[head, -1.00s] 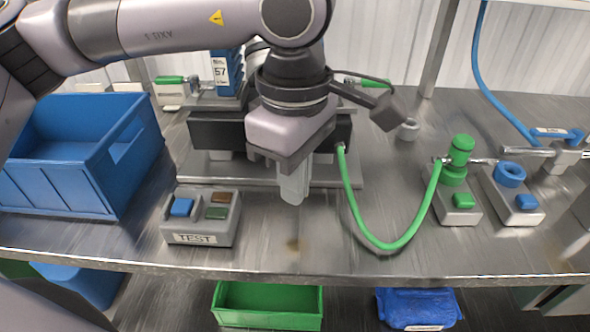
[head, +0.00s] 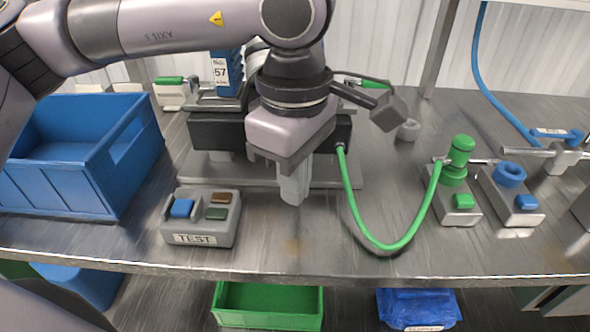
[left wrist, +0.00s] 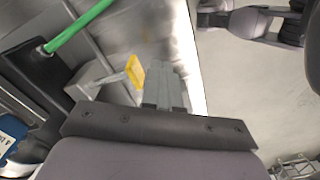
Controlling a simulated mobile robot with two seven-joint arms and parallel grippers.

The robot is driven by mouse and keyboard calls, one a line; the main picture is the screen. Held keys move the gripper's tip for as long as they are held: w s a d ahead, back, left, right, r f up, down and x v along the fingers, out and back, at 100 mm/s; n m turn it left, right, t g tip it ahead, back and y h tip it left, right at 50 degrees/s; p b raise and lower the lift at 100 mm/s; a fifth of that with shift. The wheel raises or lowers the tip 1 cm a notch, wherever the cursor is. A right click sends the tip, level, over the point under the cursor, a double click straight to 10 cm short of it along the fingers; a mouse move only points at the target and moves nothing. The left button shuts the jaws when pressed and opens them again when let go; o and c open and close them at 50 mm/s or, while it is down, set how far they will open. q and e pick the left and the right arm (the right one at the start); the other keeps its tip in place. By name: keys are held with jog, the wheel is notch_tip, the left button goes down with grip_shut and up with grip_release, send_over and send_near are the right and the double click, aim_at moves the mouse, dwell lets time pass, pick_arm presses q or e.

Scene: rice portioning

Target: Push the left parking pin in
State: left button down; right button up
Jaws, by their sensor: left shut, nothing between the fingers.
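My left gripper (head: 293,192) points down in front of the dark fixture block (head: 215,132) at the middle of the bench, with its fingers together and empty. In the left wrist view the gripper (left wrist: 166,88) is right beside a yellow plate (left wrist: 134,72) on a short grey stem from a grey block (left wrist: 92,80). I cannot tell whether they touch. In the head view the gripper hides this yellow part. No part is clearly marked as the left parking pin, so I cannot tell how far in it is. My right gripper is not in view.
A grey TEST button box (head: 200,218) stands left of the gripper. A blue crate (head: 80,150) is further left. A green hose (head: 385,243) loops from the fixture to a green-topped post (head: 460,152) at right. The bench's front edge is close; bare metal lies in front of the gripper.

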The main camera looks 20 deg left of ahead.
pick_arm(q)
jog(key=shift+w, duration=0.15)
dwell(0.3)
jog(key=shift+w+a, duration=0.2)
jog(key=shift+w, duration=0.5)
jog(key=shift+w+a, duration=0.25)
jog(key=shift+w, duration=0.5)
jog(key=shift+w+a, duration=0.2)
jog(key=shift+w, duration=0.5)
notch_tip(320, 180, up, 7)
jog(key=s+p, duration=0.2)
jog(key=p, duration=0.2)
jog(key=shift+d, duration=0.3)
